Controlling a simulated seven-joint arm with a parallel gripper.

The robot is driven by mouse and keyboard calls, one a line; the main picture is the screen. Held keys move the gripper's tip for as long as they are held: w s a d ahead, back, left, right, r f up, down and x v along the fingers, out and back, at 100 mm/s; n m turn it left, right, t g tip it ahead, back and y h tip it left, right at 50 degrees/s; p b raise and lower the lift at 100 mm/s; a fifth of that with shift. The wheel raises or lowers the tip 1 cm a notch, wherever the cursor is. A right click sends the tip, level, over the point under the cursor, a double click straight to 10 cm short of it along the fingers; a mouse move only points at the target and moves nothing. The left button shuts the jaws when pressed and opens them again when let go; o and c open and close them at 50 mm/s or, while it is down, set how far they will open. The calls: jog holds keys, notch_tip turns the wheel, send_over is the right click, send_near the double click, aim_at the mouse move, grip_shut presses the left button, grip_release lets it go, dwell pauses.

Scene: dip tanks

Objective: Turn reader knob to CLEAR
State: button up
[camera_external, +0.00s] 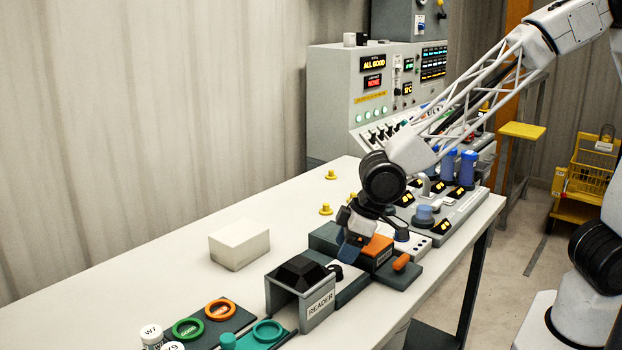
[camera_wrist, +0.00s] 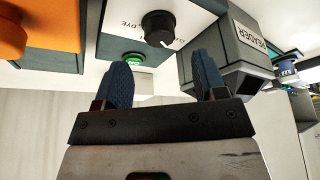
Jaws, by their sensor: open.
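The reader (camera_external: 302,288) is a grey box with a black faceted top and a READER label, standing near the front of the table. It also shows in the wrist view (camera_wrist: 228,62), upside down. The reader knob (camera_wrist: 158,27) is round and black with a white pointer line, on a light panel with the word DYE and another partly hidden word. In the external view a dark knob (camera_external: 335,271) shows beside the reader. My gripper (camera_wrist: 165,70) is open and empty, its blue fingers close to the knob but not around it. In the external view my gripper (camera_external: 349,248) points down beside the reader.
An orange-topped block (camera_external: 377,246) stands right of my gripper. A green round button or light (camera_wrist: 133,58) is beside the knob. A white box (camera_external: 239,245) and ring-shaped holders (camera_external: 220,309) lie to the left. The back left of the table is clear.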

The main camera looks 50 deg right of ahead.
aim_at(334, 264)
jog(key=shift+v, duration=1.05)
jog(key=shift+w, duration=0.1)
jog(key=n+g, duration=0.1)
jog(key=w+a+n+h, duration=0.1)
jog(key=n, duration=0.1)
jog(key=shift+w+g, duration=0.15)
jog(key=shift+g, duration=0.25)
jog(key=n, duration=0.1)
jog(key=w+n+g+h, duration=0.1)
jog(key=a+n+g, duration=0.1)
jog(key=n, duration=0.1)
jog(key=shift+w+r+h, duration=0.2)
jog(key=shift+r+h, duration=0.2)
jog(key=shift+s+f, duration=0.15)
jog(key=shift+f, duration=3.8)
jog(key=shift+c, duration=0.2)
